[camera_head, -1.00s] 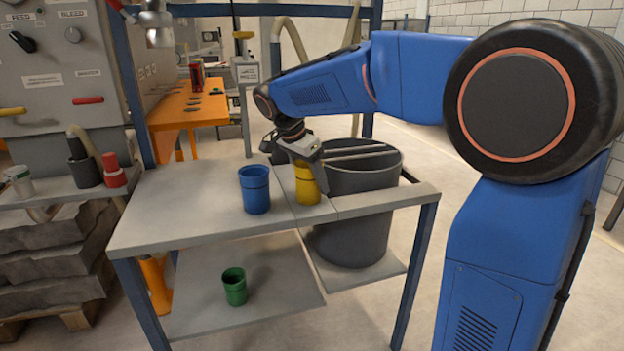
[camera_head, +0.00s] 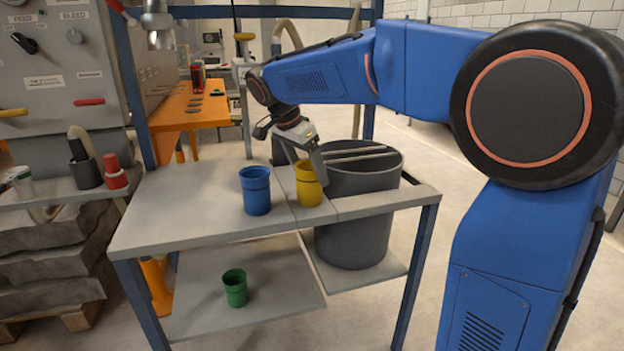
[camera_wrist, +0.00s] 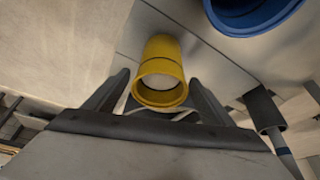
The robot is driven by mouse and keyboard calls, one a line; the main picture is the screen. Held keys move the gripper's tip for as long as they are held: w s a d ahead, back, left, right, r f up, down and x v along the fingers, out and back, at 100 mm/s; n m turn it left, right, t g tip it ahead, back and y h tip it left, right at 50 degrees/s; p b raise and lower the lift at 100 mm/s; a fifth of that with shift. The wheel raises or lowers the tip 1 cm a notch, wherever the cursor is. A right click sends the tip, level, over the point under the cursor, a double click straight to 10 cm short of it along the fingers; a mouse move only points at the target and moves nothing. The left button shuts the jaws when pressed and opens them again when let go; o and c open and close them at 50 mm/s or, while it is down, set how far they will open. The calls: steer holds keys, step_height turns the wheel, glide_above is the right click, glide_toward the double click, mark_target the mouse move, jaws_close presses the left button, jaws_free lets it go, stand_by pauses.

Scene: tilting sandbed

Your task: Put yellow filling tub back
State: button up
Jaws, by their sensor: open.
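The yellow tub (camera_head: 308,190) stands upright on the grey table top (camera_head: 180,200), just right of the blue tub (camera_head: 255,188). In the wrist view the yellow tub (camera_wrist: 160,75) shows its open mouth, with something pale inside, and lies beyond and between the fingers. The blue tub (camera_wrist: 250,12) is cut off at the top of that view. My gripper (camera_head: 307,167) is open just above and behind the yellow tub, with one finger close to its right rim. In the wrist view the spread fingers (camera_wrist: 160,95) flank it; I cannot tell whether they touch.
A green tub (camera_head: 235,287) stands on the lower shelf (camera_head: 190,310). A large dark grey bin (camera_head: 360,220) stands behind the table's right bar. A blue post (camera_head: 132,85) rises at the back left. The left of the table top is clear.

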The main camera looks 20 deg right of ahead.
steer(key=v, duration=0.8)
steer(key=shift+s, duration=0.15)
